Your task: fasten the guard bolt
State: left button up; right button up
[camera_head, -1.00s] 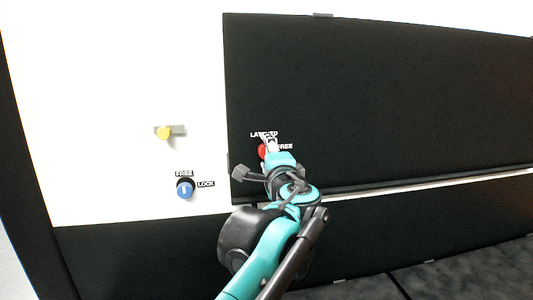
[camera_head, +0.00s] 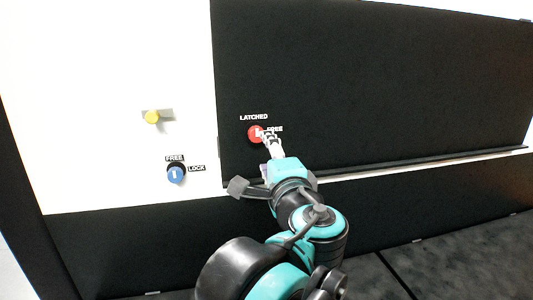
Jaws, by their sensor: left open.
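A red round knob (camera_head: 254,133) sits on the large black panel, with the word LATCHED above it and FREE at its right. It has a small white mark that seems to lie on its right side, but its exact direction is hard to tell. My left gripper (camera_head: 270,139) is open at the knob's lower right, its fingertips overlapping the knob's right edge and part of the FREE label. I cannot tell whether they touch it. My right gripper is not in view. No part is labelled as the guard bolt.
A blue knob (camera_head: 176,174) on the white wall has FREE above and LOCK at its right; its white mark points up. A yellow knob (camera_head: 152,117) on a grey base is above it. The black panel (camera_head: 380,80) has a ledge along its bottom edge.

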aim_at(152, 115)
jog(key=k+l, duration=0.15)
jog(key=k, duration=0.35)
jog(key=k+l, duration=0.15)
jog(key=k, duration=0.35)
